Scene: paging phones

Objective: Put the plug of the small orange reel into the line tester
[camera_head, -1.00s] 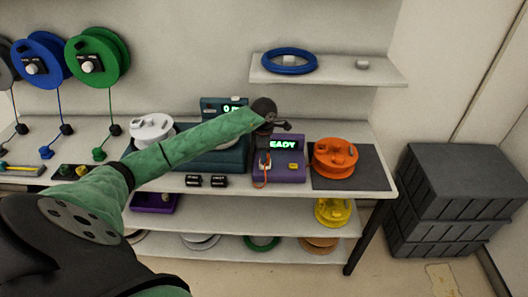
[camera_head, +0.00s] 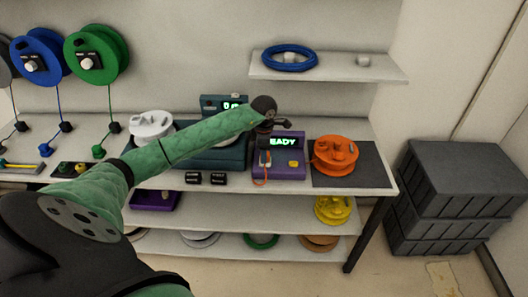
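The line tester (camera_head: 292,169) is a purple box on the bench, its green display reading "READY", partly covered at the left by my gripper. The small orange reel (camera_head: 335,153) sits on a dark mat to its right. A thin orange cord (camera_head: 256,176) curves over the tester's front left. Small orange and pale pieces at its upper end are too small to tell as a plug or socket. My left gripper (camera_head: 266,138) is over the tester's left side, close to those pieces. Its fingers are too small and dark to read. My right gripper is out of view.
A teal device (camera_head: 222,157) with a display stands left of the tester, behind my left arm. A white reel (camera_head: 151,126) stands farther left. A shelf (camera_head: 335,70) with a blue coil (camera_head: 290,58) hangs above. Dark crates (camera_head: 455,200) stand right of the bench.

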